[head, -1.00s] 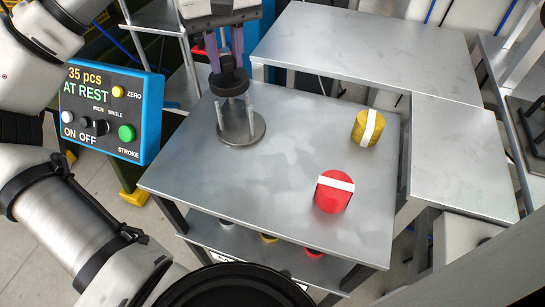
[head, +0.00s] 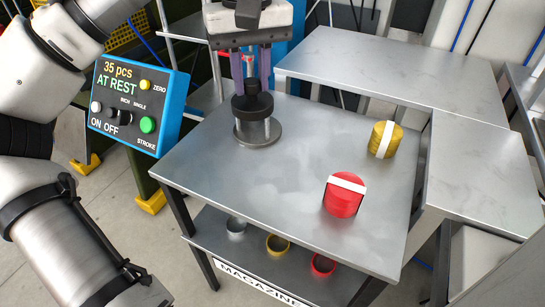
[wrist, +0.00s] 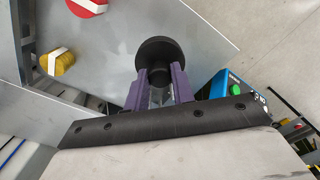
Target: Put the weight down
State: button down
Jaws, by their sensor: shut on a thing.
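The weight (head: 252,108) is a dark round block with a narrower top. My gripper (head: 252,86) has purple fingers shut on its top from above. The weight is upright over a round grey base (head: 262,137) with thin posts, on the steel table (head: 215,165). The weight hides much of the post tops, and I cannot tell whether it is resting on anything. In the wrist view the weight (wrist: 158,50) shows as a black disc between the fingers (wrist: 159,82), covering the base.
A red strapped coil (head: 343,203) and a yellow strapped coil (head: 381,147) stand on the right of the table. A blue control box (head: 165,110) reads "35 pcs AT REST". Several cups sit on the lower shelf (head: 268,262). The table's middle is clear.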

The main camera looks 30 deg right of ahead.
aim_at(253, 107)
notch_tip(253, 107, down, 18)
jog(key=shift+w+b, duration=0.1)
jog(key=shift+b, duration=0.85)
jog(key=shift+f, duration=0.15)
jog(key=c, duration=1.2)
grip_release()
notch_tip(253, 107, up, 12)
jog(key=shift+r+p, duration=0.15)
jog(key=shift+p, duration=0.45)
jog(key=shift+d, duration=0.1)
